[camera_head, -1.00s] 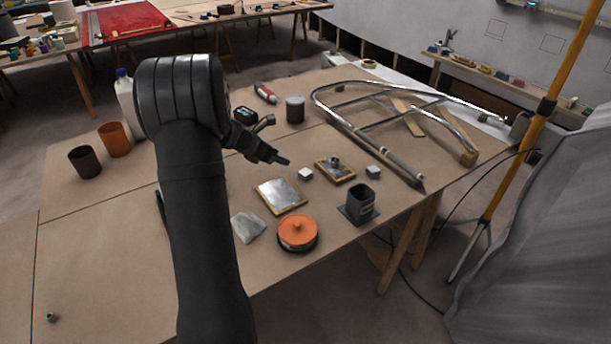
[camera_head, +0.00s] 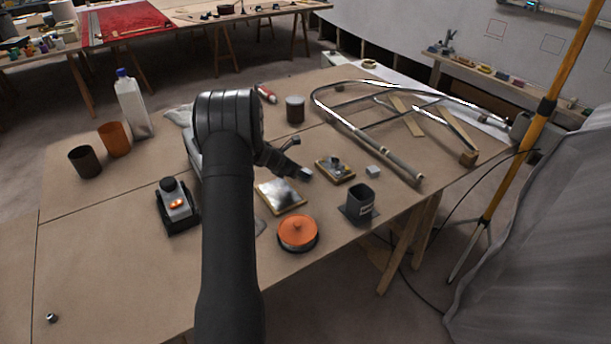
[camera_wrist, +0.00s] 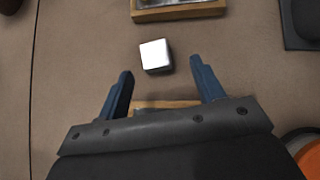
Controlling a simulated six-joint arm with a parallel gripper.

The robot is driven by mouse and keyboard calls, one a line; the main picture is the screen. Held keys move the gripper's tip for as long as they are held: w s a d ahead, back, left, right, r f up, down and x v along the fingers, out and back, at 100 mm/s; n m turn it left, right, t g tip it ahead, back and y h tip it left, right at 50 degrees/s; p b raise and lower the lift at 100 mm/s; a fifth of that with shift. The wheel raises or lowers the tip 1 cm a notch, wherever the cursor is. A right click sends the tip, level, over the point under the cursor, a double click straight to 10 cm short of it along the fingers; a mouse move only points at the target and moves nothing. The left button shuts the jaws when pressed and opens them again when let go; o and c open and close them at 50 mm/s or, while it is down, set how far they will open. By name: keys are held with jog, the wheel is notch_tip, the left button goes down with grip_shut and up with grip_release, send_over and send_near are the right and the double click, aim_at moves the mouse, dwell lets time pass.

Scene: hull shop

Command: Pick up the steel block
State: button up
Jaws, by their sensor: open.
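A small pale, metallic-looking block (camera_wrist: 155,55), which I take to be the steel block, lies on the table. In the wrist view it sits just beyond my open fingertips (camera_wrist: 161,72), roughly between their lines, and nothing grips it. In the head view the block (camera_head: 306,174) shows at the tip of my gripper (camera_head: 296,171), which partly overlaps it. Whether they touch is unclear. A second small grey block (camera_head: 373,171) lies farther right, beyond the wood-edged fixture plate (camera_head: 347,177).
A shiny wood-edged plate (camera_head: 282,197) lies partly under my gripper. An orange lidded round container (camera_head: 298,232) and an upright square grey cup (camera_head: 361,201) stand nearby. A bent tube frame (camera_head: 372,152) lies behind. The table's front left is mostly clear.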

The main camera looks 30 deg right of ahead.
aim_at(308, 170)
jog(key=x, duration=0.5)
jog(key=shift+w+r, duration=0.2)
jog(key=shift+w, duration=0.15)
jog(key=c, duration=1.3)
jog(key=shift+r, duration=0.1)
jog(key=shift+r, duration=0.6)
notch_tip(308, 170, up, 3)
jog(key=shift+r, duration=0.15)
jog(key=s+d+r, duration=0.4)
jog(key=s+r, duration=0.2)
jog(key=s, duration=0.5)
